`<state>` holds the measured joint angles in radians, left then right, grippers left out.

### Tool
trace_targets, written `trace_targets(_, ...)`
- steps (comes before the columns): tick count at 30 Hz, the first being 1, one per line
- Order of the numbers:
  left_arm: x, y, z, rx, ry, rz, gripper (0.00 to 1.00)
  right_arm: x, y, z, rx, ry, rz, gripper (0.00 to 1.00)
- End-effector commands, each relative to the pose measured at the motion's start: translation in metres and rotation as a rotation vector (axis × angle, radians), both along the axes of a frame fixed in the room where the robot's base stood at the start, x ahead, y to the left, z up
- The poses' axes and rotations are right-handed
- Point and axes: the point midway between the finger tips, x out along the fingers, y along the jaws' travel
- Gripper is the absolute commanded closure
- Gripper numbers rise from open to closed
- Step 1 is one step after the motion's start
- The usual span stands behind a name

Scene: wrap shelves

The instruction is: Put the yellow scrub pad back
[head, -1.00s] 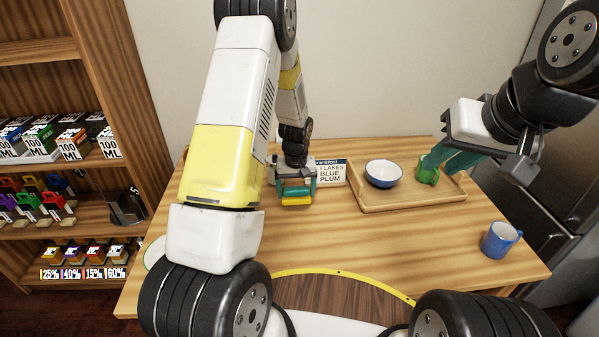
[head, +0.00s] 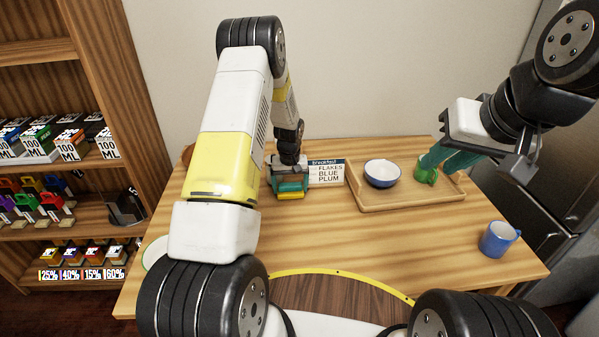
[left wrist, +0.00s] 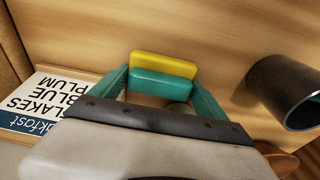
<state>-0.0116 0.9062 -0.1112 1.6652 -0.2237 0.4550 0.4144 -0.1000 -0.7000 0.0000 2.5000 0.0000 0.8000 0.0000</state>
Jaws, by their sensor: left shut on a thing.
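The yellow scrub pad, a small block with a yellow layer and a teal layer, shows in the left wrist view (left wrist: 163,65) and in the head view (head: 291,195). My left gripper (head: 290,186) is shut on it, with its teal fingers at the pad's two ends. It is near the back of the wooden table, just left of the breakfast sign. Whether the pad touches the table I cannot tell. My right gripper (head: 450,160) is at the right, its teal fingers close to a green mug (head: 424,174); its opening is unclear.
The breakfast sign (head: 326,173) stands beside a wooden tray (head: 408,200) with a white-blue bowl (head: 382,174). A blue mug (head: 497,240) stands at the table's right. A dark cup (left wrist: 287,92) is right in the wrist view. A stocked shelf (head: 70,225) stands left.

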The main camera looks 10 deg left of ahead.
Motion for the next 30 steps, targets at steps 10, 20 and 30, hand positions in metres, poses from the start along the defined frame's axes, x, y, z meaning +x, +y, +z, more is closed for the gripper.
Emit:
trace_targets(10,0.000,0.000,-0.002,0.000,0.000,0.000,0.00,0.000,0.000,0.000,0.000,0.000,0.000,0.74)
trace_targets(20,-0.003,-0.001,0.030,0.000,-0.003,0.000,0.00,0.000,0.000,0.000,0.000,0.000,0.000,0.74)
trace_targets(30,-0.011,-0.003,0.099,0.000,-0.003,0.000,0.00,0.000,0.000,0.000,0.000,0.000,0.000,0.74)
